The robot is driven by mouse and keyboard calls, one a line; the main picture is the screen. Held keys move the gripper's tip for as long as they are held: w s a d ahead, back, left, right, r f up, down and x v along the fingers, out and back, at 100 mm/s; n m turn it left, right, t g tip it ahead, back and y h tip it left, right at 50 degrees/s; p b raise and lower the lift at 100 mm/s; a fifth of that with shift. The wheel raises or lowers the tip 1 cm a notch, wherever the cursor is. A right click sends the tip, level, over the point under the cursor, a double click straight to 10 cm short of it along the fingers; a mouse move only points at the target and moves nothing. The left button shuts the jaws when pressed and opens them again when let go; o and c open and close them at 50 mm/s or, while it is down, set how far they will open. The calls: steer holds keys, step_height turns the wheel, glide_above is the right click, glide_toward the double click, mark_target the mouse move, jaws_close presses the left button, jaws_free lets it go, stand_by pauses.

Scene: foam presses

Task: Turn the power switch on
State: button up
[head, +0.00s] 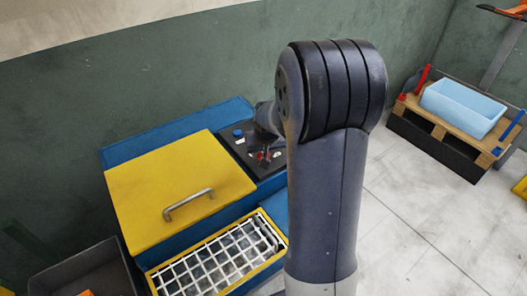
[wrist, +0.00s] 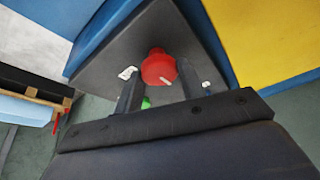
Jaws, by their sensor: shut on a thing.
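The power switch (wrist: 158,66) is a red round knob with a white mark, on a dark control panel (wrist: 110,62). In the wrist view my gripper (wrist: 160,78) has one finger on each side of the knob and is shut on it. The white mark slants across the knob's lower part. A green button (wrist: 146,103) shows partly between the fingers. In the head view the dark panel (head: 237,146) sits at the right of the blue machine, and my arm hides part of it.
A yellow lid (head: 165,190) with a metal handle (head: 188,205) is left of the panel. A white grid (head: 215,262) lies in a yellow frame below it. A blue knob (head: 238,133) stands on the panel. A light blue bin (head: 462,108) on a pallet stands right, past open floor.

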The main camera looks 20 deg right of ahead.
steer(key=shift+m+b, duration=0.3)
steer(key=shift+m, duration=0.1)
steer(key=shift+c, duration=0.4)
steer(key=m+b, duration=0.1)
steer(key=m+h+b, duration=0.1)
steer(key=m+b, duration=0.2)
steer(key=shift+w+a+f+g+h, duration=0.1)
steer(key=shift+a+f+g+h, duration=0.1)
steer(key=shift+f+g+h, duration=0.15)
steer(key=m+b, duration=0.1)
steer(key=m, duration=0.1)
steer(key=m+g+h+b, duration=0.1)
steer(key=b, duration=0.1)
steer(key=shift+r+m, duration=0.2)
steer(key=shift+m, duration=0.2)
steer(key=m+g, duration=0.1)
steer(key=m, duration=0.1)
steer(key=m+b, duration=0.1)
steer(key=m, duration=0.1)
steer(key=shift+w+r+m+g+h, duration=0.1)
steer(key=shift+w+m+g+h, duration=0.05)
steer(key=shift+m+g+h, duration=0.2)
steer(key=m+g, duration=0.1)
steer(key=m, duration=0.3)
steer(key=shift+w+a+m+g+b, duration=0.1)
steer(key=shift+m+g+b, duration=0.2)
steer(key=shift+m+g, duration=0.1)
steer(key=o, duration=1)
steer(key=shift+c, duration=0.2)
